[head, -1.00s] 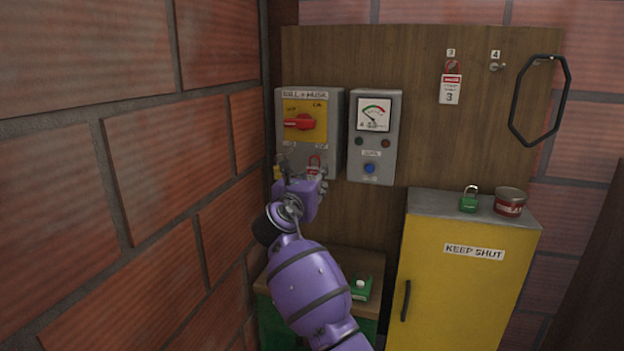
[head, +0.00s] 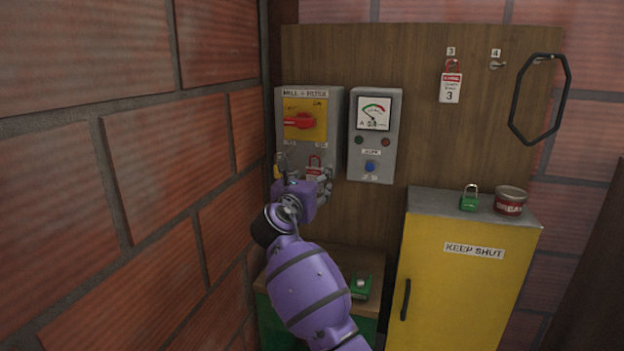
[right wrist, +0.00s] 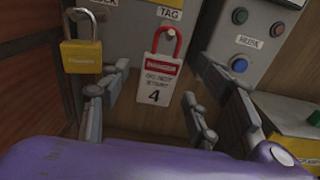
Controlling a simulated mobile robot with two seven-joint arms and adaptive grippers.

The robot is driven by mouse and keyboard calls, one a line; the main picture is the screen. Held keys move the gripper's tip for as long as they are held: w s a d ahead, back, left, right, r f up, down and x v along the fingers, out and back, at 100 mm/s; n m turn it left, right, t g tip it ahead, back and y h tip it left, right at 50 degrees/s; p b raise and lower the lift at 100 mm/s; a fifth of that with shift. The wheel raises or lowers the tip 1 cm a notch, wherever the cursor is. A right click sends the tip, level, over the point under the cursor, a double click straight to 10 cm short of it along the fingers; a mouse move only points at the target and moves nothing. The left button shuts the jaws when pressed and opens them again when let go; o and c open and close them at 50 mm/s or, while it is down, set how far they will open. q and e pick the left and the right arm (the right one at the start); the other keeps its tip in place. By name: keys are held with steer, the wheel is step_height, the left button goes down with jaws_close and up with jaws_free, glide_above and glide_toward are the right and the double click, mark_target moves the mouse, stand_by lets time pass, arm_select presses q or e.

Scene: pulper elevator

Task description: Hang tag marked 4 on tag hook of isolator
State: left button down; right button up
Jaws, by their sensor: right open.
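The tag marked 4 (right wrist: 158,82), white with a red band and red loop, hangs from the peg under the "TAG" label on the isolator (right wrist: 128,22). In the head view the tag (head: 314,172) shows small at the lower right of the grey isolator box (head: 334,125), which has a red handle on a yellow plate. My right gripper (head: 306,184) is just below and in front of it. In the right wrist view its fingers (right wrist: 150,112) are spread on both sides of the tag, apart from it. My left gripper is out of view.
A yellow padlock (right wrist: 81,55) hangs at the isolator's "LOCK" point, close to my left-hand finger. A meter box (head: 393,150) stands right of the isolator. Tag 3 (head: 450,88) hangs on the board; hook 4 (head: 496,65) is empty. A yellow cabinet (head: 450,290) holds a green padlock (head: 469,200) and tin (head: 510,203).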

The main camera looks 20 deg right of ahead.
steer(key=v, duration=1.1)
steer(key=w+a+m+t+y, duration=0.2)
steer(key=a+m+y, duration=0.2)
steer(key=a+m, duration=0.15)
steer(key=s+f+m+g+y, duration=0.1)
steer(key=s+f+m+y, duration=0.2)
steer(key=f, duration=0.5)
steer(key=s+a+f+m+y, duration=0.1)
steer(key=s+f+m, duration=0.2)
steer(key=f+m, duration=0.3)
steer(key=s+f+m+g+y, duration=0.1)
steer(key=s+f+m+y, duration=0.25)
steer(key=f, duration=0.55)
steer(key=s+d+f+m+g, duration=0.2)
steer(key=s+d+f+m, duration=0.1)
steer(key=s+f, duration=0.6)
steer(key=s+d+f+m+g, duration=0.2)
steer(key=s+f, duration=0.7)
steer(key=s, duration=0.9)
steer(key=s+d+f+m+g+h+p, duration=0.1)
steer(key=s+d+f+m+g, duration=0.1)
steer(key=s+f+m, duration=0.3)
steer(key=s+d+f, duration=0.1)
steer(key=s+f, duration=0.3)
steer(key=s, duration=0.4)
steer(key=shift+s+d+f+m, duration=0.4)
